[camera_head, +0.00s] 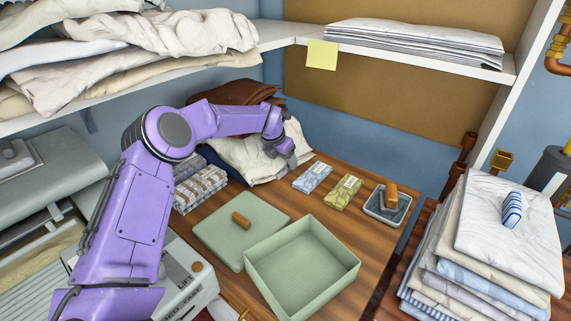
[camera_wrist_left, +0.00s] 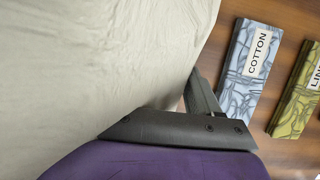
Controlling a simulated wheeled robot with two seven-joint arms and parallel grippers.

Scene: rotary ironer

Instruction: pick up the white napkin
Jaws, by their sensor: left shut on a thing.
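The white napkin (camera_head: 237,158) is an off-white, rumpled cloth on the wooden table, lying by a brown cloth and a dark blue cloth. It fills the left of the left wrist view (camera_wrist_left: 90,65). My left gripper (camera_head: 279,148) is at the right side of the napkin, shut on its edge. In the left wrist view the dark fingers (camera_wrist_left: 193,95) meet the cloth, and the pinched part is mostly hidden. My right gripper is not in view.
A brown cloth (camera_head: 236,92) lies behind. Blue (camera_head: 312,177) and olive (camera_head: 343,192) packets and a small grey tray (camera_head: 388,208) lie to the right. A green open box (camera_head: 300,268) and its lid (camera_head: 215,218) are in front. A shelf (camera_head: 275,38) runs above.

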